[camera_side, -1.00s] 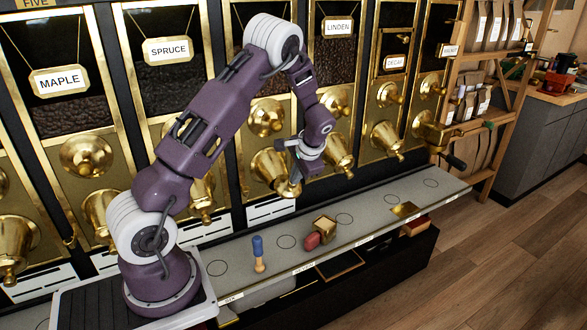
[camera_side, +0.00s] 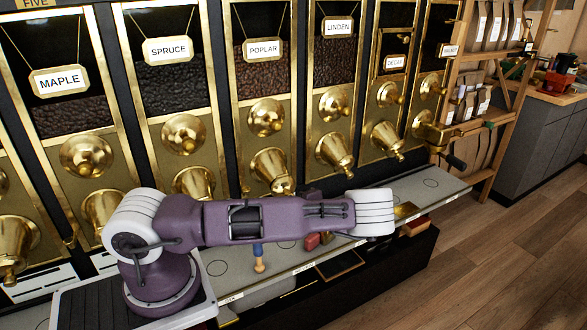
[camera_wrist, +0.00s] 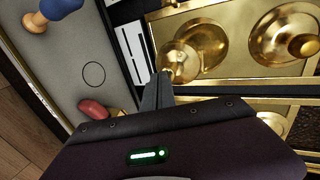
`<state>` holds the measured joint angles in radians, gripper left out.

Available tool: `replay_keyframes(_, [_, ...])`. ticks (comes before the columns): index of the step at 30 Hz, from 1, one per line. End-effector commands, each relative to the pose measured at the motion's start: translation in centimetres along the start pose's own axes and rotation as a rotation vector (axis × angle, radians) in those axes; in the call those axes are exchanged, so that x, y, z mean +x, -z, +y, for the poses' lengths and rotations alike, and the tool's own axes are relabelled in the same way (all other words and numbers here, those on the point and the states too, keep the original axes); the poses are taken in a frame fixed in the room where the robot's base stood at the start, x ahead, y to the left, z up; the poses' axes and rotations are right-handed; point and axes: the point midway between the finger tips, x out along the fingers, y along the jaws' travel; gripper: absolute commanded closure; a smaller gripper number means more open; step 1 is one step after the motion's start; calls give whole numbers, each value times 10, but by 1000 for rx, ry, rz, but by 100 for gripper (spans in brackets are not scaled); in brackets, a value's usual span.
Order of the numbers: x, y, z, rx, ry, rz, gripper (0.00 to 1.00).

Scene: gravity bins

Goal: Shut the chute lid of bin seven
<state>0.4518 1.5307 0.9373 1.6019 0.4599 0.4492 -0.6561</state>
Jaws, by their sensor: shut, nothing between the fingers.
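The brass chute (camera_side: 270,165) under the POPLAR plate (camera_side: 263,47) is the one nearest my gripper. Only "FIVE" above MAPLE is readable; counting from it, POPLAR would be bin seven. In the wrist view, a round brass chute end or lid (camera_wrist: 181,58) lies just beyond my fingertips. My gripper (camera_wrist: 163,76) is shut and empty, close beside it; I cannot tell whether they touch. The lid's exact angle is unclear.
The shelf's right end is mostly clear.

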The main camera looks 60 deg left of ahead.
Motion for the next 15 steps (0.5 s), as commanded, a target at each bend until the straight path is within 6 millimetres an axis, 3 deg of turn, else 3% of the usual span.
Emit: replay_keyframes(15, [35,-1,21,1,-2,-2,100])
